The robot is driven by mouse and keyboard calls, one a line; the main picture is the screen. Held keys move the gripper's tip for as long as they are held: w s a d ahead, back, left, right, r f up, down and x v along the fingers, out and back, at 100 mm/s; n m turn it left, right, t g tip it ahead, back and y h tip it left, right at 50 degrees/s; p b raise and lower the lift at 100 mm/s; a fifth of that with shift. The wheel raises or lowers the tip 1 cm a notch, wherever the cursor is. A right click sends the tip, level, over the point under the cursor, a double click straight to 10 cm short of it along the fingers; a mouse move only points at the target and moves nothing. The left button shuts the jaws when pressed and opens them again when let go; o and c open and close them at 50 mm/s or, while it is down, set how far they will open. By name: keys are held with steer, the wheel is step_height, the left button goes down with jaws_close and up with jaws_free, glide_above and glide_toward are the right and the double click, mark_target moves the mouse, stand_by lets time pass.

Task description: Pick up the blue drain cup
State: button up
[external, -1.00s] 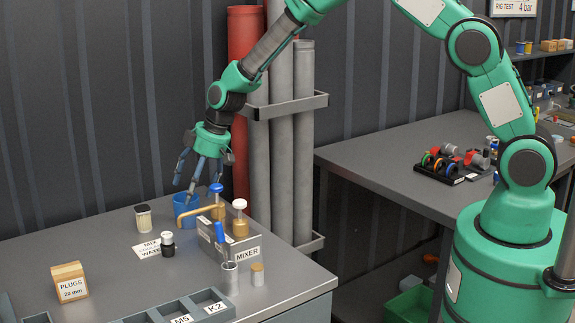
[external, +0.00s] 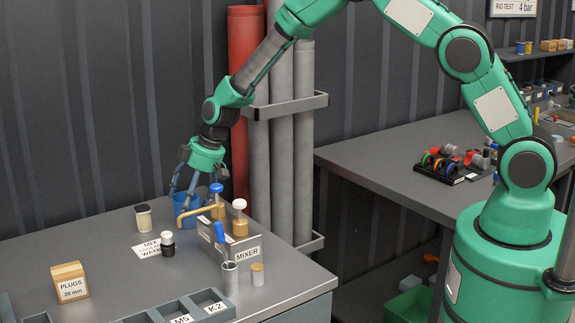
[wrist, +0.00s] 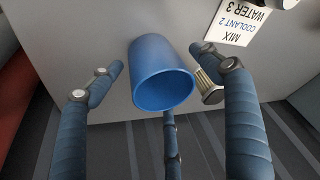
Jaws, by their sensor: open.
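The blue drain cup (external: 186,214) stands on the grey bench behind the mixer's brass spout, partly hidden by the spout and by my fingers. In the wrist view the cup (wrist: 160,75) shows its open mouth and sits between my spread fingers. My gripper (external: 184,190) is open and points down just over the cup, with its fingers around the cup's upper part. In the wrist view the gripper (wrist: 170,85) has one finger left of the cup, one right, and one below it in the picture. I see no clear contact with the cup.
The mixer (external: 228,240), with blue and white taps and a brass spout, stands close in front of the cup. The dark wall is behind.

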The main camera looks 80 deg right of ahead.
steer(key=shift+w+f, duration=0.2)
steer(key=shift+f, duration=0.3)
steer(key=shift+c, duration=0.3)
steer(key=c, duration=1.1)
